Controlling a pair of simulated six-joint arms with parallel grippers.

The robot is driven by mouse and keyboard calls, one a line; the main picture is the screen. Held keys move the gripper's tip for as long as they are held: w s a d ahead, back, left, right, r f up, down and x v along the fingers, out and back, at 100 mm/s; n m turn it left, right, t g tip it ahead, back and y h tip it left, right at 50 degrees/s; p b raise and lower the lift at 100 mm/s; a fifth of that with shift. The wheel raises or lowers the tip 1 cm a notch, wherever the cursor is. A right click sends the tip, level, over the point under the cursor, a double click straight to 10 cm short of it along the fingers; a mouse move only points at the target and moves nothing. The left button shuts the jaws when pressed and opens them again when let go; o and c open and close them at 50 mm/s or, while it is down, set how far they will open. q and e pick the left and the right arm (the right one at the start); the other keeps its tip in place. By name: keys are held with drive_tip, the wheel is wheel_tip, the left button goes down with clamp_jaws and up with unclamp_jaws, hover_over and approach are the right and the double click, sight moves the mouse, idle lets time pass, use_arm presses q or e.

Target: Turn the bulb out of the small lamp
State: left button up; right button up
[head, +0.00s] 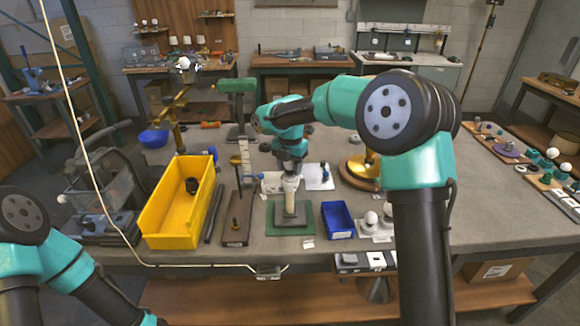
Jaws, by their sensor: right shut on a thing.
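The small lamp (290,208) stands upright on a dark green square mat (306,224) near the front middle of the table. My right gripper (291,177) points straight down over the top of the lamp. It is shut on the bulb at the lamp's top; the gripper hides most of the bulb, and I cannot tell how far it sits in the socket. My left arm is at the lower left, and its gripper is out of view.
A yellow bin (178,210) with a dark item inside stands left of the lamp. A blue tray (338,220) and white bulbs (371,218) are close on the right. A brass lamp base (360,174) stands behind right. A pale cord runs along the front edge.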

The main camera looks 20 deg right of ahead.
drive_tip(key=shift+n, duration=1)
drive_tip(key=shift+o, duration=0.9)
drive_tip(key=shift+c, duration=0.9)
drive_tip(key=shift+r, duration=0.95)
drive_tip(key=shift+r, duration=1.45)
drive_tip(key=shift+r, duration=0.1)
drive_tip(key=shift+r, duration=1.95)
